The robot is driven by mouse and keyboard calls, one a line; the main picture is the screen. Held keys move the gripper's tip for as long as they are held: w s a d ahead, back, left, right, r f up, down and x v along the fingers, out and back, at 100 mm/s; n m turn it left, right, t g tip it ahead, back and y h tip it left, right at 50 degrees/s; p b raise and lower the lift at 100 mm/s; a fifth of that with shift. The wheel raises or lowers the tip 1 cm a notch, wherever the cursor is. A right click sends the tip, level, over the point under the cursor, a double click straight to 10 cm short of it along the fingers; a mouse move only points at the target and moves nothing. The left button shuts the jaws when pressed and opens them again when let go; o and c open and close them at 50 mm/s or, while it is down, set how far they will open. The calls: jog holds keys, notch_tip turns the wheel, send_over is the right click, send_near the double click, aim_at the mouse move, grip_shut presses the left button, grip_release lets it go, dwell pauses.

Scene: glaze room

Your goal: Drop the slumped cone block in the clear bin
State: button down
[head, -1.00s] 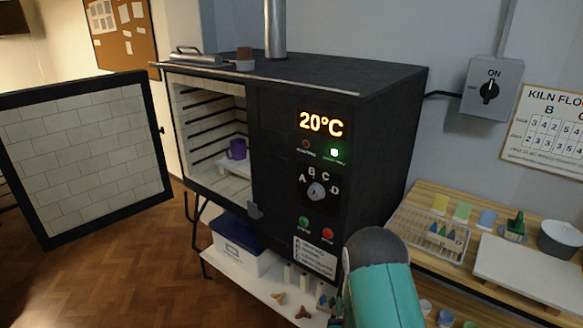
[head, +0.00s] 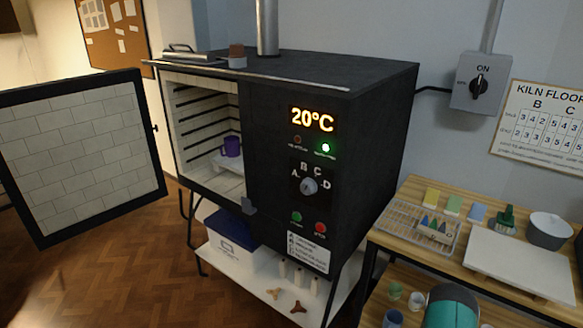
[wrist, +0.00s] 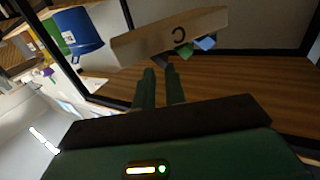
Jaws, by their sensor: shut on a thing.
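My gripper (wrist: 160,84) is shut on a tan cone block (wrist: 185,32) marked C in the wrist view. The block is beyond the fingertips, tilted, with green and blue cone tips at its lower edge. How far the cones bend is hard to tell. My gripper and the held block are out of the head view. Another cone block (head: 436,231) with several upright cones is on the wooden table, at the wire-like tray (head: 400,220). I cannot tell for sure which container is the clear bin.
The kiln (head: 330,90) stands open with a purple mug (head: 232,146) inside; its door (head: 80,150) swings out left. A blue-lidded white box (head: 228,258) is under it. The table (head: 400,192) holds a white slab (head: 520,265) and grey pot (head: 548,230). Cups (head: 393,318) are below.

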jog(key=s+d+f+m+g, duration=0.3)
jog(key=s+f+g, duration=0.15)
jog(key=s, duration=0.55)
jog(key=s+d+f+m+g, duration=0.3)
jog(key=s+f+g, duration=0.15)
jog(key=s, duration=0.45)
jog(key=s+d+f+m+g, duration=0.3)
jog(key=s+g, duration=0.2)
jog(key=s, duration=0.5)
jog(key=shift+d+f, duration=0.1)
jog(key=shift+f, duration=2.85)
jog(key=c, duration=1.4)
grip_release()
jog(key=shift+o, duration=0.2)
jog(key=v, duration=1.3)
jog(key=shift+a, duration=0.4)
